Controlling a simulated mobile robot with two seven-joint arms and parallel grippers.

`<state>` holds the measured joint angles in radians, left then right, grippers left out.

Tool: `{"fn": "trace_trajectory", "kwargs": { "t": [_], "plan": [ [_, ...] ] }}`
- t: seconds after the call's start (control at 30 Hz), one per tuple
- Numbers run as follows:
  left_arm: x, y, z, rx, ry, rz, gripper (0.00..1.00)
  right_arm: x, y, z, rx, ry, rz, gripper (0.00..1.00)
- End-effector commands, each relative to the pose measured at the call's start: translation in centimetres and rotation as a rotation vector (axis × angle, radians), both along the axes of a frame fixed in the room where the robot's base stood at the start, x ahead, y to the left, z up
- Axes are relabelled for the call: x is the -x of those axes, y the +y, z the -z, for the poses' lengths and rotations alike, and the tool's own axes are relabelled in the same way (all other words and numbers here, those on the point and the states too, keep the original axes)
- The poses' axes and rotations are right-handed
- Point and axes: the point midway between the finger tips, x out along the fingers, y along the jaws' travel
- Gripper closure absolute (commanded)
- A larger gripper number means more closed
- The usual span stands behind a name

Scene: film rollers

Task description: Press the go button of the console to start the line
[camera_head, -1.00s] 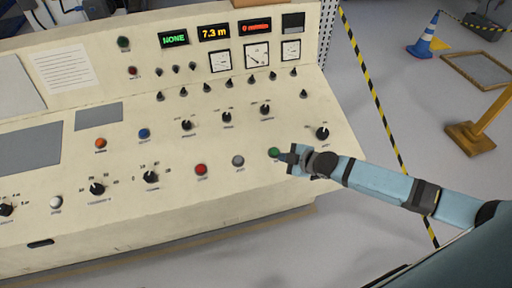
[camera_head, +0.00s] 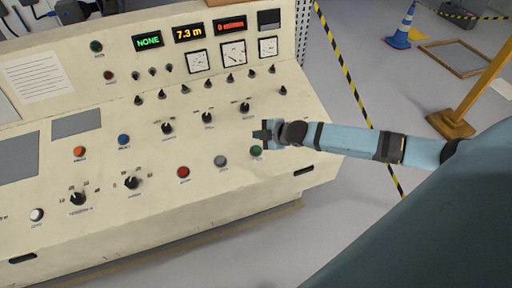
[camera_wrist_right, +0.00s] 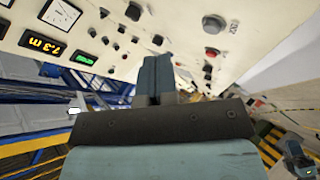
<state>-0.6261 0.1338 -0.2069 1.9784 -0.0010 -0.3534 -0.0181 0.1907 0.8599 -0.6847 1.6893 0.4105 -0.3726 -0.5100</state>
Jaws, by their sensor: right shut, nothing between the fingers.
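The cream console (camera_head: 215,185) fills the left and middle of the head view. A green button (camera_head: 256,150) sits near its right front, right of a grey button (camera_head: 220,161) and a red button (camera_head: 183,172); their labels are too small to read. My right gripper (camera_head: 262,134) is shut and empty, just above the green button in the picture. I cannot tell its height over the panel. The wrist view shows the closed fingers (camera_wrist_right: 156,78) against the console panel. My left gripper is not in view.
Several black knobs, such as one (camera_head: 245,107) behind my right gripper, stand up from the panel. The displays read NONE (camera_head: 148,40) and 7.3 m (camera_head: 189,33). Yellow-black tape (camera_head: 346,67), a blue cone (camera_head: 404,28) and a yellow stand (camera_head: 452,122) are on the floor to the right.

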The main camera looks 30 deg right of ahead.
Motion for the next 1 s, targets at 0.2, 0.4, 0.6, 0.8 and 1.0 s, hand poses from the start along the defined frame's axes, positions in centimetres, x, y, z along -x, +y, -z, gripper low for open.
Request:
{"fn": "trace_trajectory", "kwargs": {
  "t": [0.2, 0.4, 0.6, 0.8, 1.0],
  "plan": [
    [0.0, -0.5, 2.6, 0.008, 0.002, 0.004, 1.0, -0.5, -0.1, 2.7, -0.002, 0.001, 0.001, 1.0],
    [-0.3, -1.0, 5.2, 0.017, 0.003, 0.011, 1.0, -1.1, -0.3, 5.7, 0.0, -0.001, 0.0, 1.0],
    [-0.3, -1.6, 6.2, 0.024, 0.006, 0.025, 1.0, -1.6, -0.4, 7.6, 0.0, 0.002, 0.001, 1.0],
    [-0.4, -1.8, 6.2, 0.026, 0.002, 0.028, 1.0, -1.9, -0.4, 8.1, -0.001, 0.0, 0.001, 1.0],
    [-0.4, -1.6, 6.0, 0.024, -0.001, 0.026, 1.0, -1.8, -0.4, 8.1, -0.001, 0.0, 0.001, 1.0]
  ]
}}
